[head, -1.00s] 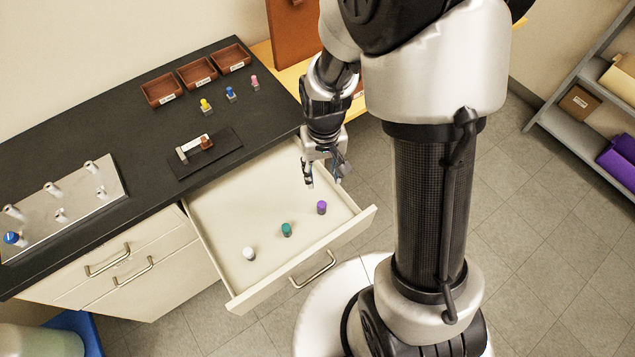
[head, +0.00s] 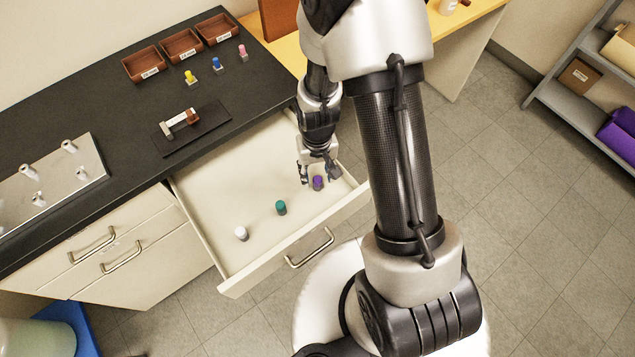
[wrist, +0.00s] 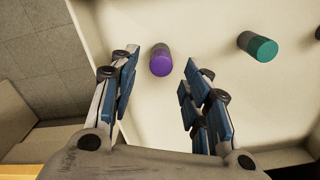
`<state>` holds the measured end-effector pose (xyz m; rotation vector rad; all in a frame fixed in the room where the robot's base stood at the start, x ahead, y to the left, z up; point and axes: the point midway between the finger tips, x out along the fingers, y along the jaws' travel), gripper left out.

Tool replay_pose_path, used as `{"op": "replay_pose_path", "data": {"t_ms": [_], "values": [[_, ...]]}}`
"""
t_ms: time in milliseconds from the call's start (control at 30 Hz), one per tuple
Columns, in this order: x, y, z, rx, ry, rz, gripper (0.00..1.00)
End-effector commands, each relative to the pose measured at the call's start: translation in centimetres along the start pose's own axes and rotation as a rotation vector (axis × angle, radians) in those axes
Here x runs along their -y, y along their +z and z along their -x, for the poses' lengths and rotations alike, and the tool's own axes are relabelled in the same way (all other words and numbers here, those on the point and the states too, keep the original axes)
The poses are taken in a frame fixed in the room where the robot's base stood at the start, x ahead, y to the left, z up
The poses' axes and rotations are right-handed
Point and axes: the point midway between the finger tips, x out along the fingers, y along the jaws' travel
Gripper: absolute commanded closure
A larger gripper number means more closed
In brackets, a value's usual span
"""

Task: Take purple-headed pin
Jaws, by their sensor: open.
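The purple-headed pin (head: 318,182) stands in the open drawer (head: 240,200), toward its right end. My gripper (head: 318,172) is over the drawer, close to this pin. In the wrist view the purple-headed pin (wrist: 161,60) lies in line with the gap between the fingertips of my gripper (wrist: 163,62), nearer the left finger. The jaws are open, with nothing held. I cannot tell how far above the pin the fingertips are. A teal-headed pin (head: 281,207) and a white-headed pin (head: 241,233) stand farther left in the drawer.
The drawer's front wall (head: 300,240) and right wall are near my gripper. On the black counter (head: 110,100) are brown trays (head: 181,45), yellow, blue and pink pins, a small device on a dark plate (head: 190,128) and a metal plate with pegs (head: 60,180).

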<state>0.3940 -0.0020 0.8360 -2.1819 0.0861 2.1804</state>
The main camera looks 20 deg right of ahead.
Motion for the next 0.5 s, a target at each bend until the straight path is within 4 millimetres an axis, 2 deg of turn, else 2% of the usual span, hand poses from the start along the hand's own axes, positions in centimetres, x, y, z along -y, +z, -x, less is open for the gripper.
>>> {"op": "replay_pose_path", "data": {"t_ms": [33, 100, 333, 500], "values": [[-0.02, 0.13, -1.07, 0.004, 0.001, 0.000, 0.57], [-0.02, 0.08, -1.55, 0.002, 0.001, 0.000, 0.57], [-0.01, 0.03, -1.45, 0.000, 0.000, 0.000, 0.57], [-0.01, 0.04, -1.44, 0.000, 0.001, 0.000, 0.69]]}}
